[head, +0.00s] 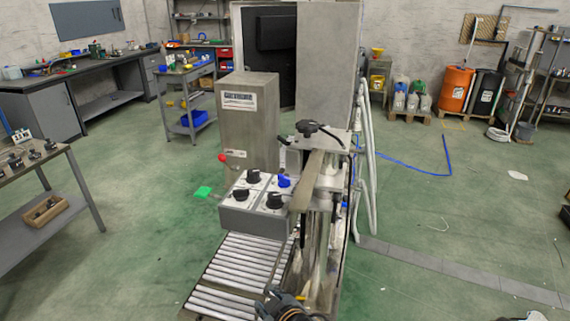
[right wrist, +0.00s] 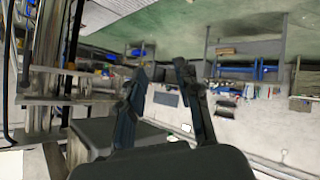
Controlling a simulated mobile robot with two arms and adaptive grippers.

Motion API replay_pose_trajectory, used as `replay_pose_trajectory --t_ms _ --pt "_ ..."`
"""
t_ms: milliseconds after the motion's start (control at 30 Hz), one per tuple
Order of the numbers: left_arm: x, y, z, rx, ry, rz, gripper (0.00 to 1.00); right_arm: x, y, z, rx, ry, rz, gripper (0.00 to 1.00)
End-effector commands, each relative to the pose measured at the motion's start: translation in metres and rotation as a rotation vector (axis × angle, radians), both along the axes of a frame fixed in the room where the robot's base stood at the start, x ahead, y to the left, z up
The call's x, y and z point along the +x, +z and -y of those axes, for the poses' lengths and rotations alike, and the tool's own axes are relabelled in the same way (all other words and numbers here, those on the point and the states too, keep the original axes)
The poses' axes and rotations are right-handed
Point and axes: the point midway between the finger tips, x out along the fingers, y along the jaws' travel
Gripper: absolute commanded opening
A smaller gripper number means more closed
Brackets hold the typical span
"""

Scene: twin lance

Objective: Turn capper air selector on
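A grey control box (head: 257,205) stands on the capping machine in the head view. Its sloped top carries black selector knobs (head: 253,176) and one blue knob (head: 284,181). The labels are too small to read, so I cannot tell which knob is the capper air selector or how it is set. My right gripper (head: 283,302) is at the bottom edge, below the box and over the roller conveyor, apart from the knobs. In the right wrist view its two fingers (right wrist: 161,72) are spread with nothing between them. My left gripper is not in view.
The roller conveyor (head: 232,277) runs below the box. A metal arm (head: 306,183) with a black handwheel (head: 320,129) and hanging tubes stand just right of the box. A steel cabinet (head: 250,130) rises behind. Open floor lies to the left.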

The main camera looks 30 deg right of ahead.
Motion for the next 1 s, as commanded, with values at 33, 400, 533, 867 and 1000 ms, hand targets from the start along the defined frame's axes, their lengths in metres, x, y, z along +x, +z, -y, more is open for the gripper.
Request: replay_pose_trajectory --t_ms 33,400,533,867,1000 --pt "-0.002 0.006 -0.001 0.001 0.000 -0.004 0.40 0.012 0.035 0.000 -0.022 0.013 0.080 0.33" --pt "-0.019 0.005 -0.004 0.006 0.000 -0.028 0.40 0.100 0.206 -0.027 -0.303 0.239 0.710 0.33" --pt "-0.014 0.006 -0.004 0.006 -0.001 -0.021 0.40 0.114 0.284 -0.062 -0.494 0.420 1.007 0.33" --pt "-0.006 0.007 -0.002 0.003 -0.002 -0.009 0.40 0.094 0.352 -0.157 -1.233 1.229 1.477 0.33" --pt "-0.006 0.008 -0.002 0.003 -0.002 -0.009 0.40 0.105 0.325 -0.134 -1.565 1.632 1.337 0.33"
